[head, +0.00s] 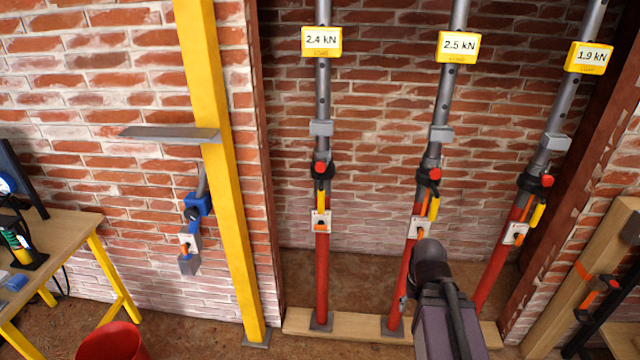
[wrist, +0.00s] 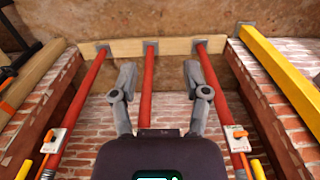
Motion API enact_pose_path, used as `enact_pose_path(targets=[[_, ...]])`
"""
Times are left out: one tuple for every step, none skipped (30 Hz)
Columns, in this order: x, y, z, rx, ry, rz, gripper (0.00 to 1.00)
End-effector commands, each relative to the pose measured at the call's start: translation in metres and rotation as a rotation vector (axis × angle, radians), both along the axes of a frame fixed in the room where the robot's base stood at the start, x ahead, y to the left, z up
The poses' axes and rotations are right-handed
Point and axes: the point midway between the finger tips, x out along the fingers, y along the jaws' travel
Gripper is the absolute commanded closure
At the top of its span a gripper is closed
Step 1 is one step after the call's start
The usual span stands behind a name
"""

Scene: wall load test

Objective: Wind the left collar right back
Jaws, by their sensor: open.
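The left prop (head: 322,265) has a red lower tube and a grey upper tube. Its black collar (head: 321,180), with a red knob, sits where the tubes meet. The prop's load display (head: 322,41) reads 2.4 kN. My gripper (wrist: 159,72) is open and empty, its fingers either side of the middle prop (wrist: 150,70) in the wrist picture; contact cannot be told. In the head view my arm covers most of the gripper, low and right of the left collar. The left collar is outside the wrist view.
The middle display (head: 458,47) reads 2.5 kN and the right one (head: 588,57) 1.9 kN. A wooden sill (head: 360,328) bears the props. A yellow post (head: 222,170) with a grey shelf stands left. A workbench (head: 60,240) and red bucket (head: 112,342) are further left.

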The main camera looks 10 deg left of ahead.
Motion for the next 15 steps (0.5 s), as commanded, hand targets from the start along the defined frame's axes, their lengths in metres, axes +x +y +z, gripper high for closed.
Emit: enact_pose_path(targets=[[0.0,0.0,0.0,0.0,0.0,0.0,0.4],[0.0,0.0,0.0,0.0,0.0,0.0,0.4],[0.0,0.0,0.0,0.0,0.0,0.0,0.4],[0.0,0.0,0.0,0.0,0.0,0.0,0.4],[0.0,0.0,0.0,0.0,0.0,0.0,0.4],[0.0,0.0,0.0,0.0,0.0,0.0,0.4],[0.0,0.0,0.0,0.0,0.0,0.0,0.4],[0.0,0.0,0.0,0.0,0.0,0.0,0.4],[0.0,0.0,0.0,0.0,0.0,0.0,0.34],[0.0001,0.0,-0.0001,0.0,0.0,0.0,0.3],[0.0004,-0.0001,-0.0003,-0.001,-0.001,0.002,0.3],[0.0013,-0.0003,-0.0009,-0.005,-0.005,0.006,0.3],[0.0024,-0.0004,-0.0016,-0.008,-0.009,0.011,0.3],[0.0039,-0.0007,-0.0025,-0.014,-0.014,0.019,0.3],[0.0066,-0.0014,-0.0041,-0.025,-0.024,0.032,0.3]])
